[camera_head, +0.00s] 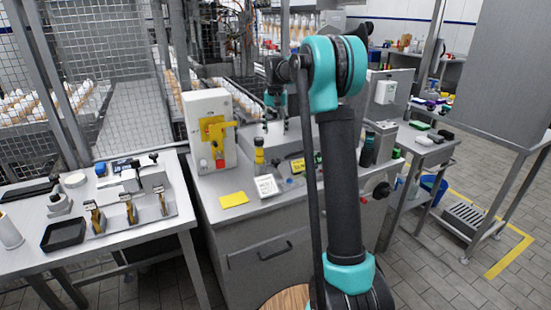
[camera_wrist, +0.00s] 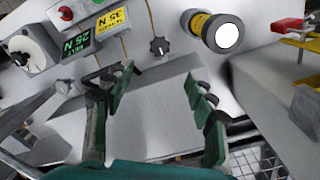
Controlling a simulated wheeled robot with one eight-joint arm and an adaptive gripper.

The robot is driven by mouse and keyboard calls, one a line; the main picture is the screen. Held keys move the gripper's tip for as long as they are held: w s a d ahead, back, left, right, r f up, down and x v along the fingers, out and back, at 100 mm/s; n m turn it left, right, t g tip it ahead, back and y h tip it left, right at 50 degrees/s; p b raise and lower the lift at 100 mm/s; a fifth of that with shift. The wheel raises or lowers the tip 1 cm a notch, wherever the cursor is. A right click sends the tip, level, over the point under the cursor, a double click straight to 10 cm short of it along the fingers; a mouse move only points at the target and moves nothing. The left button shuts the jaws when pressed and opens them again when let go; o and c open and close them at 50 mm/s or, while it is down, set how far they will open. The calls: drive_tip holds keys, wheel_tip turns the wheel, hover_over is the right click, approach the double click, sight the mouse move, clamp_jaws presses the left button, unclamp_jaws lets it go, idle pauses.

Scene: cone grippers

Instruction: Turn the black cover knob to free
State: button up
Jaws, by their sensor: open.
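A small black star-shaped knob (camera_wrist: 158,46) sits on the light grey bench surface in the wrist view, with a short stem or pointer; I cannot tell which setting it is turned to. It also shows, very small, in the head view (camera_head: 276,162). My gripper (camera_wrist: 160,92) is open and empty, its green-padded fingers wide apart. The knob shows beyond the gap between the fingertips, apart from both. In the head view my gripper (camera_head: 275,124) hangs above the back of the middle bench.
A yellow-and-black cylinder (camera_wrist: 215,32) stands beside the knob. Lit displays (camera_wrist: 77,43) and a white dial (camera_wrist: 28,48) are on the other side. A white box with a yellow lever (camera_head: 217,130) stands left on the bench. A yellow card (camera_head: 234,200) lies in front.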

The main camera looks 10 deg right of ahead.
sight(276, 161)
wheel_tip(276, 161, down, 14)
drive_tip(key=shift+r, duration=0.1)
idle(0.5)
drive_tip(key=c, duration=1.2)
drive_tip(key=shift+o, duration=0.2)
